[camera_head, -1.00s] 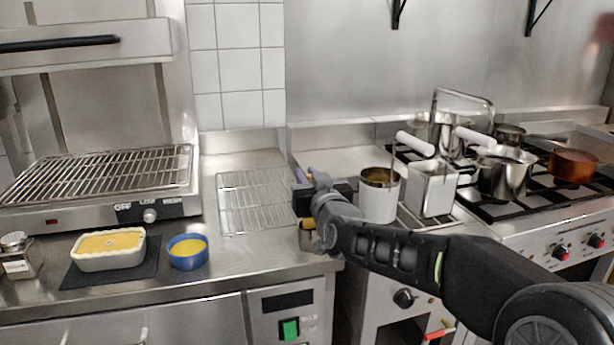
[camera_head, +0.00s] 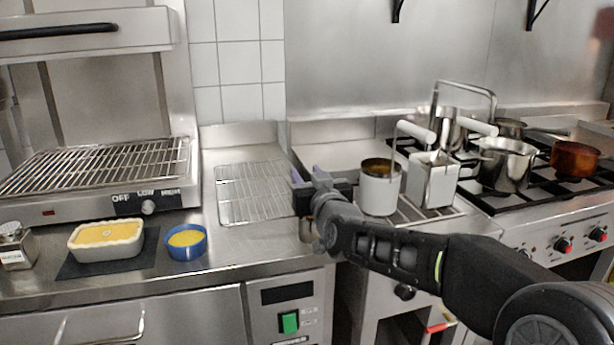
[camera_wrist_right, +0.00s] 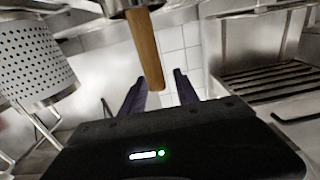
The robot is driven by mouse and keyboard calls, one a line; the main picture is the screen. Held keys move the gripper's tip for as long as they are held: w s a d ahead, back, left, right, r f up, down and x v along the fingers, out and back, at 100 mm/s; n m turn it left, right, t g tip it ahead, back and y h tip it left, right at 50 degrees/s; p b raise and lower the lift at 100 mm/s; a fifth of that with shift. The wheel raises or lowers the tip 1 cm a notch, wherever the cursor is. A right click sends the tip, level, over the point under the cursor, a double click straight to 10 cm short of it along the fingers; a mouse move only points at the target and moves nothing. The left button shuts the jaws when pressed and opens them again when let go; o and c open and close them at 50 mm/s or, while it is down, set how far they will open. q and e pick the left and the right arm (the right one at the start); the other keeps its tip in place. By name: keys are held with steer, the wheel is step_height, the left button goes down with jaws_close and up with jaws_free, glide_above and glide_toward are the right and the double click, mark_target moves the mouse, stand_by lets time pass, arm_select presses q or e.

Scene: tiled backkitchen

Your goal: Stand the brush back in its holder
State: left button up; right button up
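My right gripper (camera_head: 306,176) is open over the front edge of the counter, its two purple fingers spread apart. In the right wrist view its fingers (camera_wrist_right: 160,88) lie on either side of the brush's wooden handle (camera_wrist_right: 147,50), with a gap on the right side. The handle runs from a metal rim (camera_wrist_right: 128,4) at the top edge of that view, which looks like the holder. In the head view a small metal cup, the holder (camera_head: 306,231), shows partly below my right gripper. The brush is hidden there by the gripper. My left gripper is out of view.
A white pot (camera_head: 379,192) and a white square container (camera_head: 431,182) stand just right of my gripper. A wire rack (camera_head: 250,193) lies to its left. A blue bowl (camera_head: 185,243) and a loaf dish (camera_head: 106,240) are further left. Steel pots stand on the stove.

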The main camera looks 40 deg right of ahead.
steer(key=shift+o, duration=0.4)
steer(key=v, duration=0.7)
steer(key=shift+s+a+b, duration=0.15)
steer(key=shift+s+b, duration=0.25)
stand_by(0.9)
